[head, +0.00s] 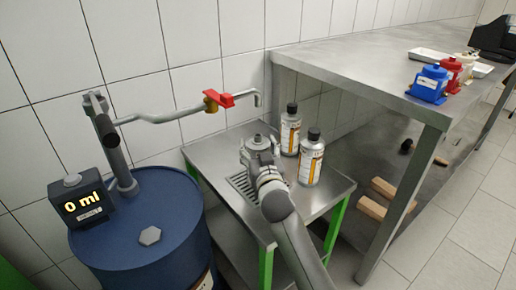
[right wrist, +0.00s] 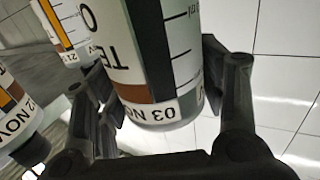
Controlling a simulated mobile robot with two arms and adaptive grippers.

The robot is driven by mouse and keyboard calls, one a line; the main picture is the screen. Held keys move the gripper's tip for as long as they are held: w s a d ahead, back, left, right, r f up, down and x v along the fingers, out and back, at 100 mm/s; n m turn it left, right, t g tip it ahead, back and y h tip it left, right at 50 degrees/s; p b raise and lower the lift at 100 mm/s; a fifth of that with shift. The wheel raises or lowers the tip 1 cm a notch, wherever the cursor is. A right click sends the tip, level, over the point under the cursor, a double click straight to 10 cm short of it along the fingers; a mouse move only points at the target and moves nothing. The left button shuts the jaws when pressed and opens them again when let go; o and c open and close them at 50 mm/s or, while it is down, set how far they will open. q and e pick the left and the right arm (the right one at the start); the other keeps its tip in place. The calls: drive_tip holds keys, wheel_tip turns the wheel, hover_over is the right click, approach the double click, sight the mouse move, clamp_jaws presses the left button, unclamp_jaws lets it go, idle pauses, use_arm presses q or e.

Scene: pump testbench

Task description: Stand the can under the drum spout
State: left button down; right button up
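In the head view this can is largely hidden by the gripper. The spout pipe has a red valve handle (head: 219,99) and comes from the blue drum (head: 140,225). My left gripper is not in view.
Two black-capped cans (head: 290,130) (head: 311,160) stand right of my gripper on the small table (head: 325,195). A display (head: 82,204) on the drum reads 0 ml.

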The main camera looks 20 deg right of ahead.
drive_tip(key=shift+o, duration=1.2)
drive_tip(key=shift+r, duration=0.25)
drive_tip(key=shift+s+f, duration=0.15)
drive_tip(key=shift+s, duration=0.2)
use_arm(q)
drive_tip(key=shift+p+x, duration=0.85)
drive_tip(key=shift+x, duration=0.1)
use_arm(e)
drive_tip(key=s+a, duration=0.1)
drive_tip(key=s, duration=1)
drive_tip(key=shift+s+a, duration=0.15)
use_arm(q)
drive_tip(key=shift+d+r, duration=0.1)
